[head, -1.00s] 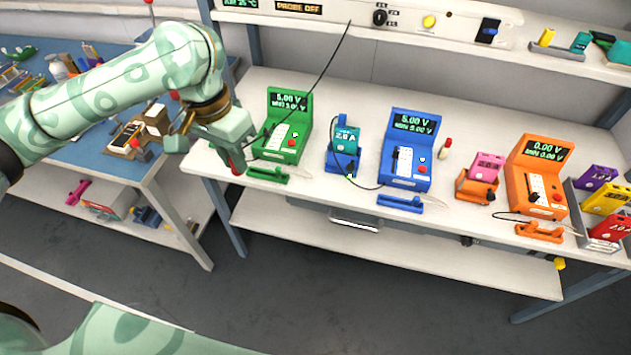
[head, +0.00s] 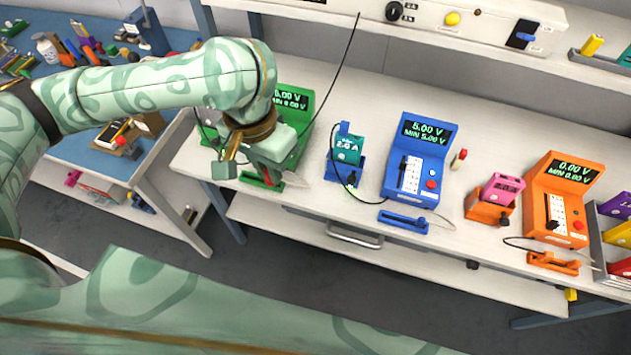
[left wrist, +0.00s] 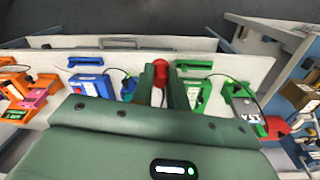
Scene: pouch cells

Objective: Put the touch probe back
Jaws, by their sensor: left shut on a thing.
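My left gripper (head: 264,172) is over the front of the green tester (head: 290,98), near its green cradle (head: 256,181). It is shut on the red touch probe (left wrist: 160,69), which shows between the fingers in the left wrist view. In the head view only a little red shows at the fingertips. A thin dark cable runs from the upper shelf down toward the gripper. The green cradle also shows in the left wrist view (left wrist: 195,66), just right of the probe. Whether the probe touches the cradle is hidden. My right gripper is not in view.
A teal cell in a blue holder (head: 343,172), a blue tester (head: 417,160) with its blue cradle (head: 403,221) and an orange tester (head: 556,200) stand to the right on the white bench. A blue side table (head: 75,145) holds tools at left.

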